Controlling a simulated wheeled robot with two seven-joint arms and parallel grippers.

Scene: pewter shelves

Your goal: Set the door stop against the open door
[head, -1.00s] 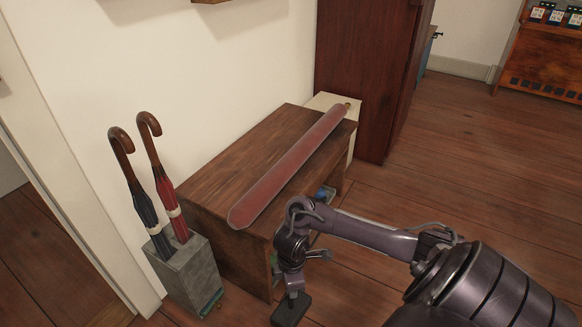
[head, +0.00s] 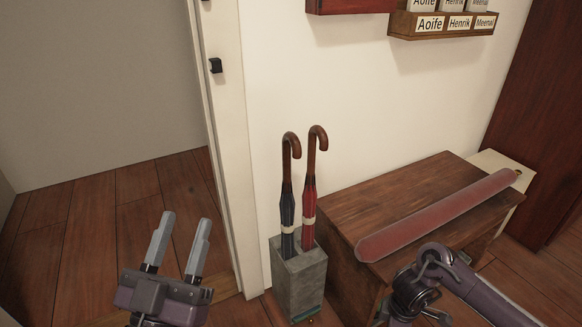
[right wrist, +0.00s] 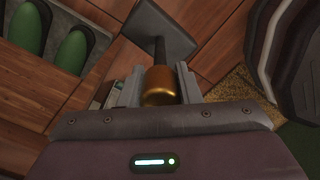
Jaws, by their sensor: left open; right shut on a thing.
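The door stop (right wrist: 158,88) shows in the right wrist view as a brass knob on a dark stem with a flat grey base. My right gripper (right wrist: 158,76) is shut on the knob, and the base hangs beyond the fingertips above the floor. In the head view only the right arm's joints show at the lower right. My left gripper (head: 186,218) is open and empty at the lower left, in front of the doorway. The white door frame (head: 232,160) carries a small black fitting. I cannot make out the open door itself for certain.
A grey umbrella stand (head: 299,283) with two umbrellas stands beside the frame. A wooden bench (head: 350,205) bears a long red cushion (head: 440,215). Green shoes (right wrist: 70,50) lie on a rack. A labelled wall shelf (head: 440,24) hangs above. The floor through the doorway is clear.

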